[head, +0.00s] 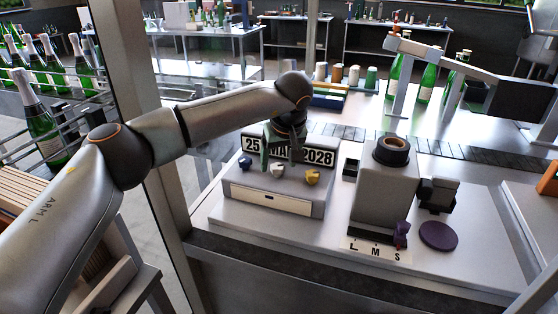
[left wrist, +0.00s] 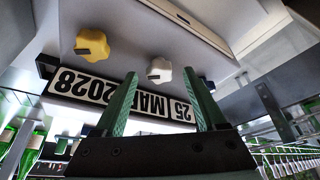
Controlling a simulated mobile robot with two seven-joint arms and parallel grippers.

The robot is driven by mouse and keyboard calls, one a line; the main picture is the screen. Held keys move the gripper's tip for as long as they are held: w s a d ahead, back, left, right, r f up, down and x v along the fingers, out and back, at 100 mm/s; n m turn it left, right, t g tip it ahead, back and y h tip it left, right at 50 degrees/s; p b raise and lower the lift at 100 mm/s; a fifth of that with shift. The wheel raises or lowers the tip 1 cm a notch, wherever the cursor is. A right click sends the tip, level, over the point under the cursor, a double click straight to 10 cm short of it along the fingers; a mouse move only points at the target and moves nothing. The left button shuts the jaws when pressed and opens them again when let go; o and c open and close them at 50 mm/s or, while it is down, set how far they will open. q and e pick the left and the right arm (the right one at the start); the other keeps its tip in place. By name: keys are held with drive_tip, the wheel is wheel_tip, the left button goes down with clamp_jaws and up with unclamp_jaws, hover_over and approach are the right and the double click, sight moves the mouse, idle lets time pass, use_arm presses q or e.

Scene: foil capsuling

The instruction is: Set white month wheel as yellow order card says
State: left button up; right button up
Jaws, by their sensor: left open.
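The white month wheel (head: 277,171) is the middle knob on the front of a grey date unit (head: 235,180). It also shows in the left wrist view (left wrist: 159,70), with a dark mark on its face. The display plates (head: 318,156) read 25, a month and 2028. The month begins with MA; its end is partly hidden by a finger. My left gripper (head: 279,152) is open, its green fingers in front of the display. In the left wrist view the tips (left wrist: 160,76) lie either side of the white wheel; contact is unclear. I cannot make out a yellow order card. My right gripper is not in view.
A blue knob (head: 247,162) and a yellow knob (head: 312,177) flank the white wheel closely. A grey block with a dark ring (head: 392,150) stands to the right, beside a purple disc (head: 438,235). A dark post stands left of the table.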

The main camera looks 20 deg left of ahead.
use_arm(q)
drive_tip(key=shift+w+a+f, duration=0.1)
drive_tip(key=shift+f, duration=0.25)
drive_tip(key=shift+c, duration=0.2)
clamp_jaws()
